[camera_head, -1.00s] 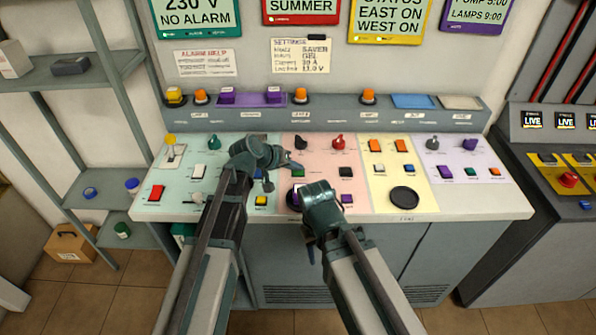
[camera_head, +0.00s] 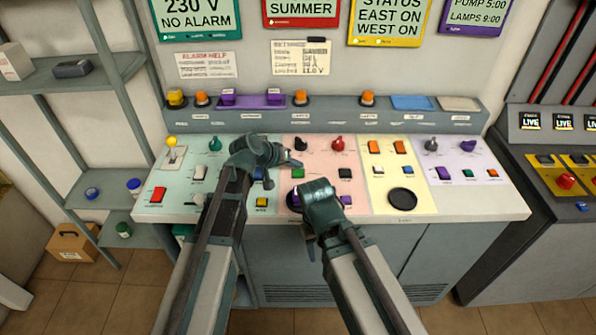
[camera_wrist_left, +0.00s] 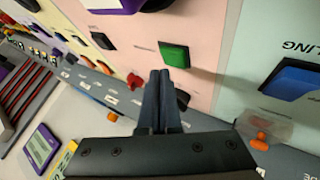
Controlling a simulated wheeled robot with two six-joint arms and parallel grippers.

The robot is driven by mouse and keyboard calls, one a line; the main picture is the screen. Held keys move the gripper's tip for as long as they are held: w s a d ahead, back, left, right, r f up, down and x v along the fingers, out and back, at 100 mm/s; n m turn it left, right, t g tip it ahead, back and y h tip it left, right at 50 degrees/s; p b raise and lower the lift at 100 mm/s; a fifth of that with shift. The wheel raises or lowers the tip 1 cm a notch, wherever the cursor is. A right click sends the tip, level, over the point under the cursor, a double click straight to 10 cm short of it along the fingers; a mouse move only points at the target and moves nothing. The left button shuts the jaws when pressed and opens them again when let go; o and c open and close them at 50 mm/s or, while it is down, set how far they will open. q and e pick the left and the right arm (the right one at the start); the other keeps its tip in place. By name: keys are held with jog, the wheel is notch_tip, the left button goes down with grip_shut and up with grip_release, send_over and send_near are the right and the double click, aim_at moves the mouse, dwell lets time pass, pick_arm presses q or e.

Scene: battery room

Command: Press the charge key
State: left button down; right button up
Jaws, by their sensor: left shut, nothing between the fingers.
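The control desk (camera_head: 475,207) carries colored panels with keys and knobs. Its labels are too small to read in the head view, so I cannot tell which key is the charge key. My left gripper (camera_head: 297,163) is over the pink panel, just behind a green key (camera_head: 297,173). In the left wrist view its shut, empty fingers (camera_wrist_left: 160,82) point toward that green key (camera_wrist_left: 174,55) and overlap a dark knob. A gap to the panel seems to remain. A blue key (camera_wrist_left: 291,79) lies to the right there. My right gripper (camera_head: 311,248) hangs at the desk's front edge; its fingers are unclear.
A black key (camera_head: 345,173) and a red knob (camera_head: 338,145) are right of the left gripper. A round black pad (camera_head: 402,197) lies on the yellow panel. A raised ledge with orange lamps (camera_head: 368,97) runs behind. Shelves (camera_head: 95,150) stand left.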

aim_at(295, 174)
pick_arm(q)
jog(key=shift+r, duration=0.1)
notch_tip(295, 174, up, 5)
jog(key=p, duration=0.5)
dwell(0.7)
